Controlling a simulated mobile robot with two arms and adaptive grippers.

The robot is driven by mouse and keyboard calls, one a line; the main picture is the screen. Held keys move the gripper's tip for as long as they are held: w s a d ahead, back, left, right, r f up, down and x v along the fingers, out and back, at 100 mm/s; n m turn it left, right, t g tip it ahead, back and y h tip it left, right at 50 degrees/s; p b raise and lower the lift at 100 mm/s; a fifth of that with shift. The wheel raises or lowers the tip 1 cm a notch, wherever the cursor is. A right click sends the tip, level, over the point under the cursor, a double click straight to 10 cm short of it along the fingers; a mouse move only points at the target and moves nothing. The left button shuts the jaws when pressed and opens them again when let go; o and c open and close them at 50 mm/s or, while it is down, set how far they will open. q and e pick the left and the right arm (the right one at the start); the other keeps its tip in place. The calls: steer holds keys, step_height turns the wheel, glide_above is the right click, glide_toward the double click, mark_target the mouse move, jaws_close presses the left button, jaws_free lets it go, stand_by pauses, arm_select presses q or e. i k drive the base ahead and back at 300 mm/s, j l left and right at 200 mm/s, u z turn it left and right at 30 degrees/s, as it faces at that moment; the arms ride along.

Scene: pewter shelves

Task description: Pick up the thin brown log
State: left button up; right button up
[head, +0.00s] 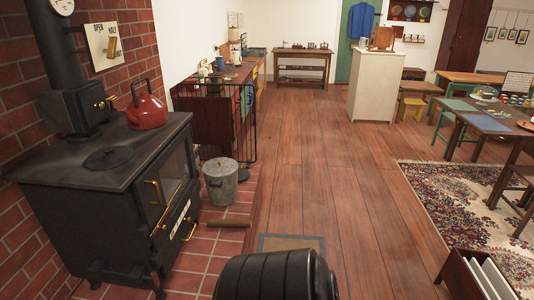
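A thin brown log (228,223) lies on its side on the red hearth tiles, to the right of the black stove (105,190) and in front of the lidded grey metal bucket (220,182). It lies roughly left to right near the hearth's right edge. Neither of my grippers shows in the head view.
A red kettle (147,108) stands on the stove. A black wire guard (242,130) stands behind the bucket. A small mat (291,243) lies on the wooden floor right of the hearth. A patterned rug (440,190) and tables are at right. The middle floor is clear.

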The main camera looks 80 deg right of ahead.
mark_target(211, 222)
steer(key=z, duration=2.35)
steer(key=i+l+u, duration=0.1)
steer(key=u, duration=0.35)
steer(key=i+l+u, duration=0.15)
steer(key=l, duration=0.2)
steer(key=i+l+u, duration=0.15)
steer(key=l, duration=0.2)
steer(key=i+l+u, duration=0.15)
steer(key=l, duration=0.25)
steer(key=l+u, duration=0.15)
steer(key=l, duration=0.2)
steer(key=i+l+u, duration=0.15)
steer(key=l, duration=0.3)
